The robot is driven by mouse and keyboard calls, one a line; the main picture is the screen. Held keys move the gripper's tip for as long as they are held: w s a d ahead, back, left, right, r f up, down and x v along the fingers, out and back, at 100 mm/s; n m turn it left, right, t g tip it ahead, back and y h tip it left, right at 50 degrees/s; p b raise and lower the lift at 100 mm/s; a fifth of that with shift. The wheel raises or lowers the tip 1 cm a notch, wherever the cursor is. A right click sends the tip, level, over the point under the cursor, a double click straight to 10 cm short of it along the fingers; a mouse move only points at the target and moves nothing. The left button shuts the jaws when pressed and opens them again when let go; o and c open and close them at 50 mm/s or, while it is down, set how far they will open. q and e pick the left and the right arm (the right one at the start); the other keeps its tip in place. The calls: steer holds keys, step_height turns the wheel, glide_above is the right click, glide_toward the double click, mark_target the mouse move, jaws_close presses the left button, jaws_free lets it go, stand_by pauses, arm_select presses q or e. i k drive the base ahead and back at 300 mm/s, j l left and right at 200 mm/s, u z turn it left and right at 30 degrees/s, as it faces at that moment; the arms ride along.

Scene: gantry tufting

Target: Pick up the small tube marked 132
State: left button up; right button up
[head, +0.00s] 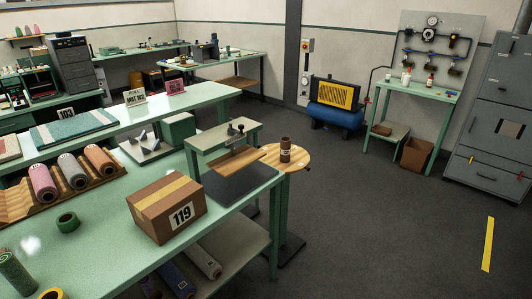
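A small brown tube (285,152) stands upright on a round wooden stand (270,154) just beyond the right end of the green bench. It carries a pale label that is too small to read, so I cannot tell whether it says 132. No other number 132 is legible in the head view. Neither of my grippers is in view.
A cardboard box marked 119 (167,208) sits on the green bench (95,243). A press-like fixture (237,155) stands at the bench's right end, close to the round stand. Yarn cones (70,167) lie in a wooden rack. The dark floor (375,220) at right is clear.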

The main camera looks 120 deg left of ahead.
mark_target(285, 141)
steer(key=u, duration=3.9)
steer(key=i+l+z, duration=0.1)
steer(key=z, duration=0.7)
steer(key=i, duration=3.2)
steer(key=i+u, duration=0.2)
steer(key=i, duration=0.2)
steer(key=i+l+u, duration=0.45)
steer(key=i, duration=0.25)
steer(key=j+u, duration=0.1)
steer(key=u, duration=1.65)
